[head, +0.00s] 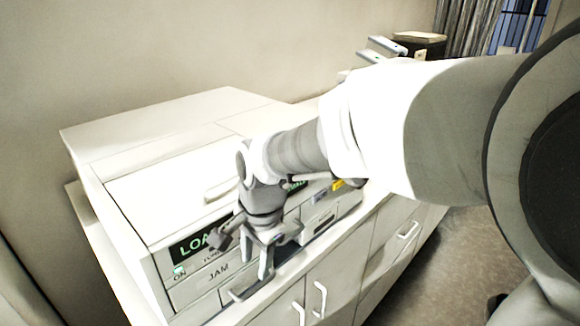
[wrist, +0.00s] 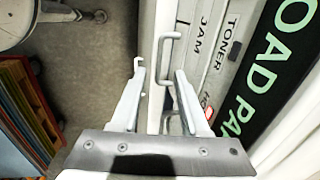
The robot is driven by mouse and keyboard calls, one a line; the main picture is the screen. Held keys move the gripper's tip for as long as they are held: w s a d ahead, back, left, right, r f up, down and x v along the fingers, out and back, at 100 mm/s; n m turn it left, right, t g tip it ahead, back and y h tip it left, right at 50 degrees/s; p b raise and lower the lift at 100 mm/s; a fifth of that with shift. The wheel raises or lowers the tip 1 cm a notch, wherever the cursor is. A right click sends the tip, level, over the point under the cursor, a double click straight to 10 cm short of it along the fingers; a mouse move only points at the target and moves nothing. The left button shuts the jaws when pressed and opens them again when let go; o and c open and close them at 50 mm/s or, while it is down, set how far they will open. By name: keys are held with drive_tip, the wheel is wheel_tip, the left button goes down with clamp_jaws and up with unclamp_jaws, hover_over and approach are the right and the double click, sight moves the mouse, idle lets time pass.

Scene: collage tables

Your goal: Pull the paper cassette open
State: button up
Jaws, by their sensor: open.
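The paper cassette (head: 203,308) looks to be the low white front panel of the white printer (head: 170,185), under a row marked JAM. The display (head: 190,248) above reads LOA in the head view, its rest hidden by my arm. My gripper (head: 252,282) is open and points down at the printer's front. In the wrist view a pale bar handle (wrist: 165,58) stands out from the white front, between the fingertips (wrist: 159,70) and nearer the right finger. Whether a finger touches it I cannot tell. The cassette looks shut, though my gripper hides part of its front.
The printer stands on a white cabinet (head: 372,262) with bar handles. Another small drawer front (head: 322,222) lies right of my gripper. The wrist view shows a crate of coloured boards (wrist: 30,105) and a round stool (wrist: 22,18) at left. Floor (head: 450,250) is open at right.

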sight(253, 290)
drive_tip(key=f, duration=0.5)
drive_tip(key=w+a+f, duration=0.1)
drive_tip(key=f, duration=0.2)
drive_tip(key=shift+a+f, duration=0.1)
drive_tip(key=shift+f, duration=0.2)
clamp_jaws()
idle(1.0)
